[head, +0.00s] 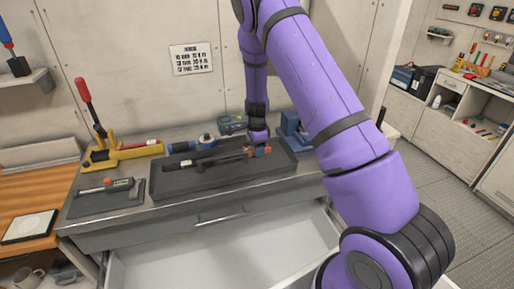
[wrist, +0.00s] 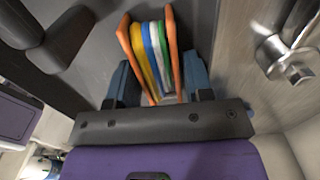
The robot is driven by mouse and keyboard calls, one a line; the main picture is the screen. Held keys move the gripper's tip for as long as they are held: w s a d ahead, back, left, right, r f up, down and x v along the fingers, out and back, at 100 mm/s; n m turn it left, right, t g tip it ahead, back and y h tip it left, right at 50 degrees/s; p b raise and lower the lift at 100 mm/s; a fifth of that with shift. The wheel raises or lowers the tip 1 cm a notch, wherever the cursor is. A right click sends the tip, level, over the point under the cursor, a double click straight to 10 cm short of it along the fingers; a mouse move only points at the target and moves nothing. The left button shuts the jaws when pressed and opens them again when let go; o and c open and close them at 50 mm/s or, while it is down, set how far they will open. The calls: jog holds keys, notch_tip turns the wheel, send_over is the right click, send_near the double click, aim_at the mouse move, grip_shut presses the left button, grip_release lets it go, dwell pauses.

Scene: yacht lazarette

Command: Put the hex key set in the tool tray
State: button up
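The hex key set (wrist: 157,50) has an orange frame with yellow, white, blue and green keys. It sits between the two blue fingers of my gripper (wrist: 160,92) in the wrist view, and the fingers appear closed on its sides. In the head view my gripper (head: 259,147) points down at the right part of the dark tool tray (head: 232,181) on the workbench, with orange bits of the set showing beside it. I cannot tell whether the set touches the tray floor. A long black tool (head: 205,162) lies in the tray.
An open, pale drawer (head: 215,255) juts out below the bench. A yellow tool with a red handle (head: 95,120), a small dark mat with a tool (head: 105,197), a blue-capped torch-like item (head: 195,143) and a blue vise (head: 292,130) surround the tray.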

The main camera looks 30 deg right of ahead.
jog(key=s+a+r+n, duration=0.1)
jog(key=s+r+n, duration=0.15)
jog(key=r, duration=0.65)
jog(key=s+a+r+n+t+y, duration=0.1)
jog(key=s+r, duration=0.2)
jog(key=r, duration=0.5)
jog(key=s+a+r+n, duration=0.2)
jog(key=r, duration=0.7)
jog(key=s+a+r+n+t, duration=0.1)
jog(key=s+a+r+n, duration=0.1)
jog(key=s+r+n, duration=0.6)
jog(key=s+a+r+n+t, duration=0.15)
jog(key=s+r, duration=0.25)
jog(key=s, duration=0.8)
jog(key=s+a+n+t+h, duration=0.1)
jog(key=s+n, duration=0.4)
jog(key=s, duration=0.5)
jog(key=shift+s+a+r+t, duration=0.3)
jog(key=shift+a+r+t, duration=0.05)
jog(key=shift+a, duration=0.15)
